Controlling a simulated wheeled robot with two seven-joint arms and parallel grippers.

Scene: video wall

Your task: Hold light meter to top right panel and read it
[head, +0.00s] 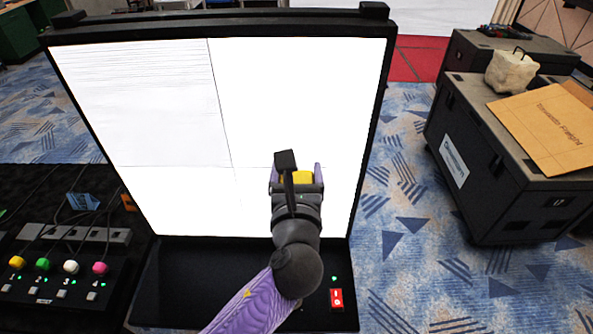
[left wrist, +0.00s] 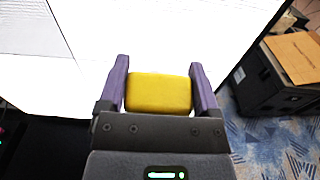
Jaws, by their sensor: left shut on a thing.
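The light meter (head: 297,178) is a yellow block between the purple fingers of my left gripper (head: 295,168). In the left wrist view the yellow meter (left wrist: 159,93) sits between both fingers (left wrist: 159,64), with its plain side showing and no readout visible. The video wall stands ahead, with thin seams dividing its panels. The top right panel (head: 300,95) is bright white. The meter appears in front of the right column, near the horizontal seam; I cannot tell whether it touches the screen. My right gripper is not in view.
The top left panel (head: 135,100) is slightly greyer with fine lines. A box with coloured knobs (head: 60,285) and cables is at lower left. A red switch (head: 336,299) sits on the wall's black base (head: 200,285). Black cases (head: 500,180) stand on the right, with an envelope (head: 545,125) on top.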

